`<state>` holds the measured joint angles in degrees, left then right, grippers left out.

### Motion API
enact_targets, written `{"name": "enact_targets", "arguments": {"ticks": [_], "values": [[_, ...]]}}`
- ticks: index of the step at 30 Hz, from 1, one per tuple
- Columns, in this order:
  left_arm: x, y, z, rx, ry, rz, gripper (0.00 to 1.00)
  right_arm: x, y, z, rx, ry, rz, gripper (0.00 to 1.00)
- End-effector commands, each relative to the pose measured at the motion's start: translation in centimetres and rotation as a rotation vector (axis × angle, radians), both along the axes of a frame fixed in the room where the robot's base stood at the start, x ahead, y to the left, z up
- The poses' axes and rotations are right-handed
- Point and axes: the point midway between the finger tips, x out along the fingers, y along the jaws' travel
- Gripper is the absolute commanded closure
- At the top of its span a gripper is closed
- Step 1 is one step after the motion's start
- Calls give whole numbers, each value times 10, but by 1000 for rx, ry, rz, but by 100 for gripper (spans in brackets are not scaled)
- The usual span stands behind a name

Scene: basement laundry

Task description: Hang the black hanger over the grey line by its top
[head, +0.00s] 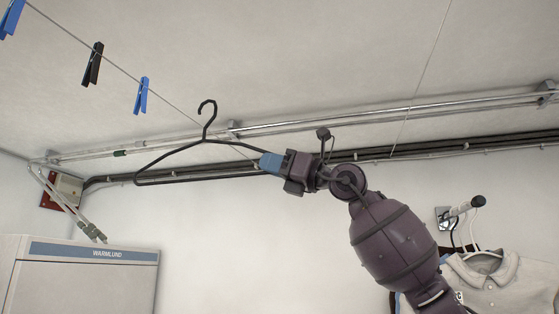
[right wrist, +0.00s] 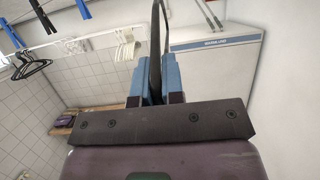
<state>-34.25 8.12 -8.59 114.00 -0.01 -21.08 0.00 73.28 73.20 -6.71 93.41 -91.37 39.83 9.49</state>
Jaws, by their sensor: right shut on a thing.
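The black hanger (head: 165,160) is in the air with its hook (head: 207,106) pointing up. My right gripper (head: 270,163) is shut on the hanger's right end. In the right wrist view the hanger (right wrist: 155,45) rises as a dark strip between the blue fingers (right wrist: 155,82). The grey line (head: 172,106) runs from the upper left down to the right and crosses the picture just by the base of the hook. The hook's tip is above the line in the picture. I cannot tell whether hook and line touch. My left gripper is not in view.
Blue and black clothespins (head: 92,63) hang on the line at left. Metal pipes (head: 400,112) run along the wall. A white cabinet (head: 80,275) stands lower left. A shirt (head: 490,280) hangs at right. Other black hangers (right wrist: 28,66) and white hangers (right wrist: 125,50) hang on a rail.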

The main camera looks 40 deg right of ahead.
Motion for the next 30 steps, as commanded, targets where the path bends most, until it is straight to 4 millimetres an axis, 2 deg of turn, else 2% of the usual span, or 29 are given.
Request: {"name": "enact_targets", "arguments": {"ticks": [20, 30], "values": [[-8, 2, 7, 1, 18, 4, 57, 31, 23, 1, 1, -1, 0, 100], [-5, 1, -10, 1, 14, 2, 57, 31, 23, -21, 0, 0, 0, 100]]}}
